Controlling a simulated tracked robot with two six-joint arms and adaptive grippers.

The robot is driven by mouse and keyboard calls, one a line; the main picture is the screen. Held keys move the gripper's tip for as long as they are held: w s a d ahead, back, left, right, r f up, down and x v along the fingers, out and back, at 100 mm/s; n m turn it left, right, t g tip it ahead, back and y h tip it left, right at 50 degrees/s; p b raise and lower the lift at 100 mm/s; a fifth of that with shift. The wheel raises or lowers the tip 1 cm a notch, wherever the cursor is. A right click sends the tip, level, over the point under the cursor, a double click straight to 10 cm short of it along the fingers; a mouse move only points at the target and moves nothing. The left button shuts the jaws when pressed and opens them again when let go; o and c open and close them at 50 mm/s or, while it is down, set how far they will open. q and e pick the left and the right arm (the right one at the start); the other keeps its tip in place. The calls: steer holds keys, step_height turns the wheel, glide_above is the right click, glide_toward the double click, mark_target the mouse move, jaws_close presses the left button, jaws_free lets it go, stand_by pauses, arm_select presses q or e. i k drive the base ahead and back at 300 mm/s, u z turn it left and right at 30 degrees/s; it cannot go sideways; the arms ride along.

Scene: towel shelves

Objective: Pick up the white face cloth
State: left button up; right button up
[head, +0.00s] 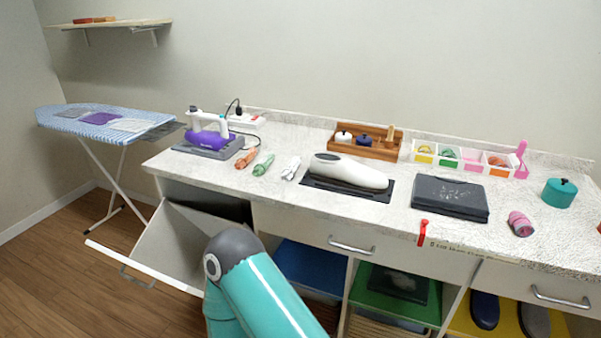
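A small rolled white cloth (291,167) lies on the speckled counter, between a rolled green cloth (263,165) and a white rounded device on a dark mat. I cannot tell which of the two whitish cloths is the face cloth. A teal link of my arm reaches up at the bottom middle, in front of the counter. Neither gripper shows.
An orange roll (246,159) and a purple-and-white iron (208,137) are left of the white roll. The white device (348,171) stands close on its right. A tilted-out bin door (165,245) juts out below the counter. The ironing board (60,122) stands at the left.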

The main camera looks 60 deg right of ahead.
mark_target(287, 174)
steer(key=z, duration=1.2)
steer(key=i, duration=0.5)
steer(key=z, duration=0.35)
steer(key=i, duration=0.25)
steer(key=u, duration=0.05)
steer(key=k, duration=0.75)
steer(key=z, duration=0.15)
steer(key=i, duration=1)
steer(key=u, duration=0.05)
